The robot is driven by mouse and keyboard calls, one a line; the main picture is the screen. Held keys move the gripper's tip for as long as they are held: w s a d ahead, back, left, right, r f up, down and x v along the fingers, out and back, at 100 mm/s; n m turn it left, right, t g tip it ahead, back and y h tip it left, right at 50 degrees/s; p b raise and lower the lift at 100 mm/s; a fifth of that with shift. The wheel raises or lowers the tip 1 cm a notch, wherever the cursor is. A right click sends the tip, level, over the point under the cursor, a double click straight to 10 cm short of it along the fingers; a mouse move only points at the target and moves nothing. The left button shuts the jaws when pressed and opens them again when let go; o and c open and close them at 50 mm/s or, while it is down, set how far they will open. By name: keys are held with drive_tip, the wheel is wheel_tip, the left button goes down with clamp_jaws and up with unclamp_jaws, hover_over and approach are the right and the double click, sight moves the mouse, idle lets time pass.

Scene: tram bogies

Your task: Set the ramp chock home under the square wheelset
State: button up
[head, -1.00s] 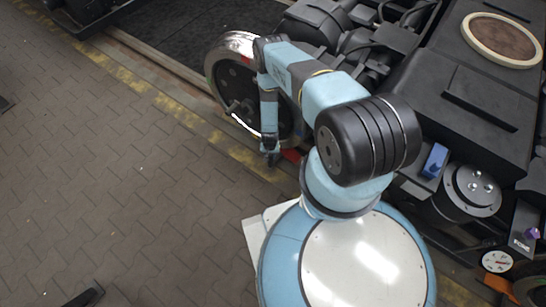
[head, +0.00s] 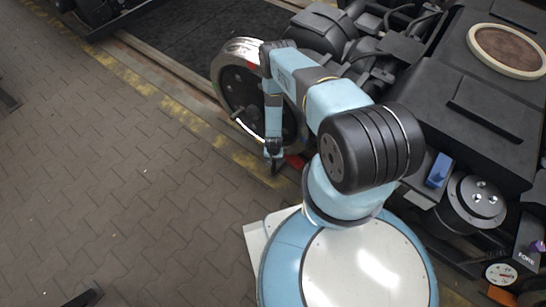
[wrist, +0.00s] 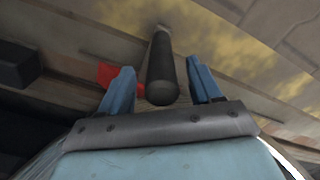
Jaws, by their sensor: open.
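A dark rail wheel (head: 240,92) with a bright rim stands on the rail at the bogie's near side. No square mark on it can be made out. A small red piece (head: 295,160), perhaps the chock, lies low beside the wheel, partly behind my arm. It also shows in the wrist view (wrist: 108,74), left of a black rounded rod (wrist: 162,72). Whether the rod belongs to the red piece I cannot tell. My gripper (head: 273,160) points down near the wheel's foot. In the wrist view its two blue fingers are apart, with the rod between them and gaps on both sides.
The dark bogie frame (head: 490,75) fills the right, with a blue block (head: 438,170) and a round gauge (head: 499,273) on its near side. A worn yellow line (head: 160,100) runs along the rail. The brick paving (head: 130,200) at left is mostly clear.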

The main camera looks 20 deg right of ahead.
wheel_tip(320, 180, up, 13)
drive_tip(key=shift+r, duration=0.15)
idle(0.4)
idle(0.5)
